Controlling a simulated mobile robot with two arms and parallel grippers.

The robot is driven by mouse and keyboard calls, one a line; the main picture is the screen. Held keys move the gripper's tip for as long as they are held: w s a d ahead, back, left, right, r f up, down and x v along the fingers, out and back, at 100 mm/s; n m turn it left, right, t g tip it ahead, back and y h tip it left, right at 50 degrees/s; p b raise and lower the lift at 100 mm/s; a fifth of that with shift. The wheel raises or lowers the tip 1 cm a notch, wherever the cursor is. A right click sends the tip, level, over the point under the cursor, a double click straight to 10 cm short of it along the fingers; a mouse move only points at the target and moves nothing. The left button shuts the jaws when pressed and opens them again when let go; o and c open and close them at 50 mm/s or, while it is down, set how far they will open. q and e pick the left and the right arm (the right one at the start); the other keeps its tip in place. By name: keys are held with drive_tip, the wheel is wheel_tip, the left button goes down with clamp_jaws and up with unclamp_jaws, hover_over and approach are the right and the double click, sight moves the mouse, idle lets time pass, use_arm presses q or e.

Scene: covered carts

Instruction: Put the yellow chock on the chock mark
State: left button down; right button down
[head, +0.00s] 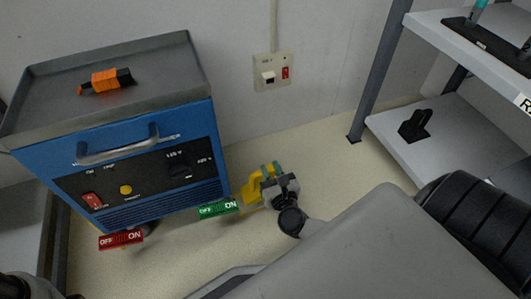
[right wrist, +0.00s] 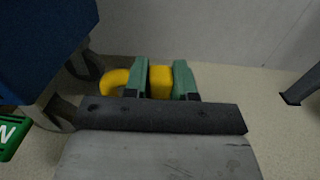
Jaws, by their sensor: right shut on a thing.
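The yellow chock (head: 251,189) is at the lower right corner of the blue cart (head: 150,160), close to the floor. My right gripper (head: 270,170) is shut on it. In the right wrist view the chock's yellow block (right wrist: 160,83) sits between the two green fingers of the gripper (right wrist: 161,76), and its curved yellow handle (right wrist: 115,82) sticks out to the left, near a dark cart wheel (right wrist: 84,66). I cannot tell whether the chock touches the floor or the wheel. I cannot make out the chock mark. My left gripper is out of view.
An orange and black item (head: 106,81) lies on the cart's top. A wall socket (head: 272,72) is behind. A shelf (head: 385,130) stands right, with clear floor between.

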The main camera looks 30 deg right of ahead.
sight(250, 192)
drive_tip(key=shift+w+a+f, duration=0.3)
drive_tip(key=shift+w+f, duration=0.15)
drive_tip(key=shift+w, duration=0.25)
wheel_tip(250, 192, down, 4)
drive_tip(key=b, duration=0.4)
drive_tip(key=shift+r, duration=0.1)
drive_tip(key=c, duration=0.9)
unclamp_jaws()
drive_tip(key=shift+f, duration=0.2)
